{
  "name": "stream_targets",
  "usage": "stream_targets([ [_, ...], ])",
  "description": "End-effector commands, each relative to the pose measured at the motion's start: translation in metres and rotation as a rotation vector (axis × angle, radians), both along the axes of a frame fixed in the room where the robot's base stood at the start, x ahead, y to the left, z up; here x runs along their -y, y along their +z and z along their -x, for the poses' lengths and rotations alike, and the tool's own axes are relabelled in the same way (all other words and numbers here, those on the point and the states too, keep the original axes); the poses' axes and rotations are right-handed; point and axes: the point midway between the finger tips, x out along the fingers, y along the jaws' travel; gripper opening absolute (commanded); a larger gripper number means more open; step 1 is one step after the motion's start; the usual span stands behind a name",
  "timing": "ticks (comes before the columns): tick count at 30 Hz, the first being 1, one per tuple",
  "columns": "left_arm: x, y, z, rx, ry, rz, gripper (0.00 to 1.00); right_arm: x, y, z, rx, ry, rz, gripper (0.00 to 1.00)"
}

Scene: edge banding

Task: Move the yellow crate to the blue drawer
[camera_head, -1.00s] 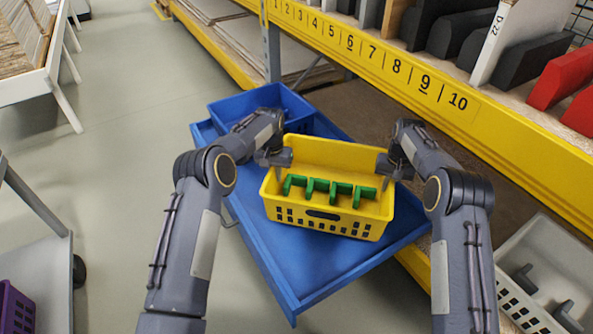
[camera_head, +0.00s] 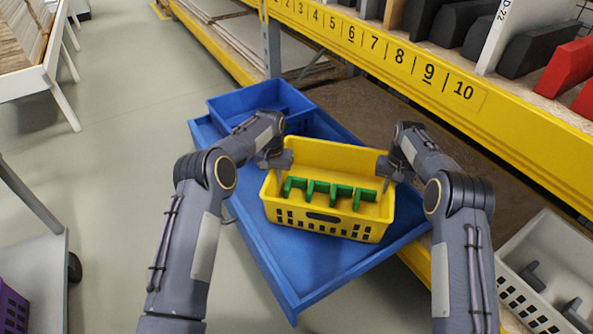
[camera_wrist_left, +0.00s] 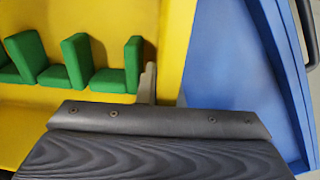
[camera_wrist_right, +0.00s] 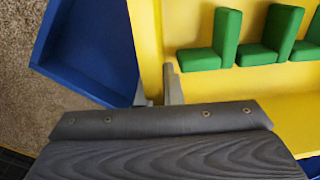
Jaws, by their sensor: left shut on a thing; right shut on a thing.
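The yellow crate (camera_head: 322,219) is over the blue drawer (camera_head: 283,262) in the head view, with several green pieces (camera_head: 330,190) inside. It looks upright; whether it rests on the drawer floor or hangs just above is unclear. My left gripper (camera_head: 281,168) is shut on the crate's left end wall. My right gripper (camera_head: 387,174) is shut on its right end wall. In the left wrist view a finger shows at the crate wall (camera_wrist_left: 172,45) beside the green pieces. In the right wrist view the fingers straddle the opposite wall (camera_wrist_right: 148,50).
A smaller blue bin (camera_head: 262,103) stands at the drawer's far end. A yellow shelf edge with numbers (camera_head: 400,60) runs behind to the right. A light grey crate (camera_head: 545,270) is at the lower right. A purple crate (camera_head: 12,310) is at the lower left.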

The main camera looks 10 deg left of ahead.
Motion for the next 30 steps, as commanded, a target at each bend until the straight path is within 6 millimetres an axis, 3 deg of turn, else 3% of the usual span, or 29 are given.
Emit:
stream_targets([
  [6,0.0,-0.018,-0.001,0.002,0.0,0.0,0.0,0.0,-0.018,-0.001,0.003,0.0,-0.001,0.0],
  [12,0.0,-0.015,0.0,0.0,0.0,0.0,0.28,0.0,-0.015,0.0,0.0,0.0,0.0,0.28],
  [20,0.0,-0.015,0.0,0.0,0.0,0.0,0.28,0.0,-0.015,0.0,0.0,0.0,0.0,0.28],
  [25,-0.001,0.001,-0.001,0.003,0.001,0.0,0.28,0.0,-0.015,0.0,0.0,0.0,0.0,0.28],
  [30,-0.002,0.035,-0.001,0.005,0.0,-0.001,0.28,0.0,-0.015,0.0,0.0,0.0,0.0,0.28],
])
